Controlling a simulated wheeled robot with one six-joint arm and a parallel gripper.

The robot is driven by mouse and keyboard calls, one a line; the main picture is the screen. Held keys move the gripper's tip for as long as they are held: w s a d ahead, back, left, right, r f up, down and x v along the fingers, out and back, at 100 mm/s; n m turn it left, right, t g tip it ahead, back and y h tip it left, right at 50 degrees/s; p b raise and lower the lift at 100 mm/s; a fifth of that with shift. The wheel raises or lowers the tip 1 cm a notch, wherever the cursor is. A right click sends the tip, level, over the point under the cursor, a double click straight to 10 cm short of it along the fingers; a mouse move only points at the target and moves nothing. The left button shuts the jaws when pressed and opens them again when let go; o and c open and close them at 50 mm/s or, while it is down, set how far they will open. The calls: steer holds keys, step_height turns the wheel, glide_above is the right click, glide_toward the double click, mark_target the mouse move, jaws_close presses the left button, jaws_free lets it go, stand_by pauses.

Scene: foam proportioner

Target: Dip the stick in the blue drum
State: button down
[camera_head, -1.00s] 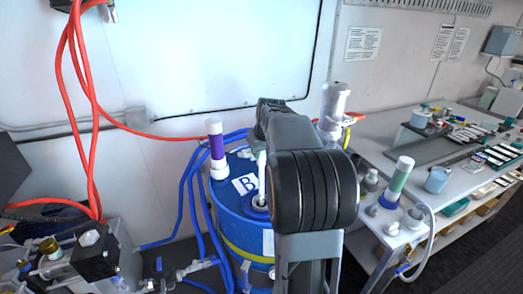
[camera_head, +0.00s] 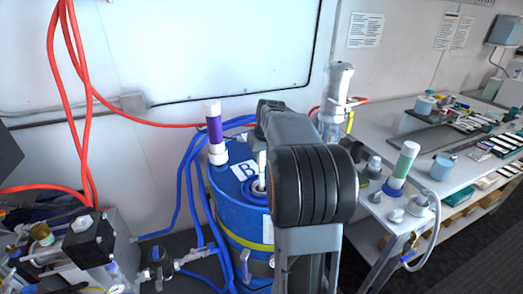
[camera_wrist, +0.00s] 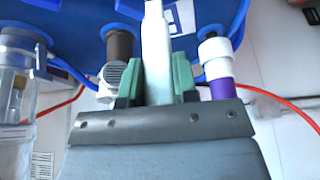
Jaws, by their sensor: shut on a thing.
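The blue drum (camera_head: 228,208) stands at the centre with a white label and a yellow band. An opening ring (camera_head: 256,189) shows on its top, partly behind my arm. My gripper (camera_wrist: 157,78) has green fingers shut on the white stick (camera_wrist: 156,50), with the drum beyond it in the wrist view (camera_wrist: 85,30). In the head view a short piece of the stick (camera_head: 262,160) shows above the opening, and my arm hides the gripper. I cannot tell whether the stick's far end is inside the opening.
A white and purple tube (camera_head: 215,133) stands on the drum's left rim. Blue hoses (camera_head: 183,190) run down beside the drum. Red hoses (camera_head: 80,110) hang at left. A bench (camera_head: 378,120) with several tools and a green tube (camera_head: 404,165) stands at right.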

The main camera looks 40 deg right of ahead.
steer(key=shift+f+b, duration=1.45)
steer(key=shift+f, duration=0.75)
step_height(320, 180, up, 18)
steer(key=p, duration=1.4)
step_height(320, 180, up, 8)
glide_above(261, 161)
steer(key=w, duration=0.1)
steer(key=shift+d+r+p, duration=0.2)
steer(key=shift+d+p, duration=0.2)
steer(key=shift+d, duration=0.05)
stand_by(0.5)
